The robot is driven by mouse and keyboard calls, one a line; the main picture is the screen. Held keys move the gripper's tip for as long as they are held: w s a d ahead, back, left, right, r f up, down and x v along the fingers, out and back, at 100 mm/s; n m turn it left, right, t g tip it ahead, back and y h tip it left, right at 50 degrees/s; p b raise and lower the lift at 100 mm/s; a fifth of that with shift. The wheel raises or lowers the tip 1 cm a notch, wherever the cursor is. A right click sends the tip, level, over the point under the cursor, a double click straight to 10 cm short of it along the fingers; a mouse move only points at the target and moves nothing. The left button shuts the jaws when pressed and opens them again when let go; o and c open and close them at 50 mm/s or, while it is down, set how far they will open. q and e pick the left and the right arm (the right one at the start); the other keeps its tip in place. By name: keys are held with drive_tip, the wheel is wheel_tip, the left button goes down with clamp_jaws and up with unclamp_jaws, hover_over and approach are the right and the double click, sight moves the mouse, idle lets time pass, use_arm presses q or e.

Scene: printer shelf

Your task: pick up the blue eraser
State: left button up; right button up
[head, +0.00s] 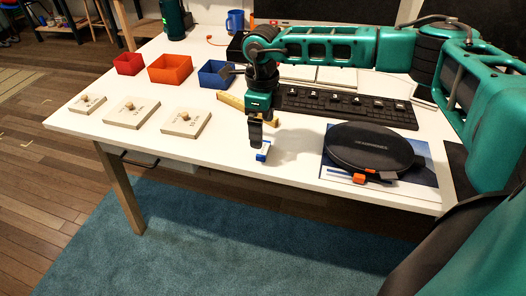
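The blue eraser (263,153), with a white part, is near the front edge of the white table, left of the round black case. My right arm comes in from the right and reaches across the table. Its gripper (257,145) points down with the fingertips at the eraser, hiding part of it. From this angle I cannot tell whether the fingers are closed on it or only beside it, nor whether it touches the table. My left gripper is not in view.
A black case (368,146) lies on a blue-and-white sheet at the right. A dark keyboard-like strip (345,106) lies behind. Red (128,64), orange (170,70) and blue (214,74) bins stand at the back left, with wooden knobbed lids (187,122) in front. The front middle is clear.

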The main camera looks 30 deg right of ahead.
sight(263, 151)
wheel_tip(263, 151, down, 6)
drive_tip(key=shift+a+f+b, duration=0.1)
drive_tip(key=shift+f+b, duration=0.15)
drive_tip(key=shift+b, duration=0.15)
drive_tip(key=shift+c, duration=0.2)
drive_tip(key=c, duration=1.1)
drive_tip(key=shift+r, duration=0.1)
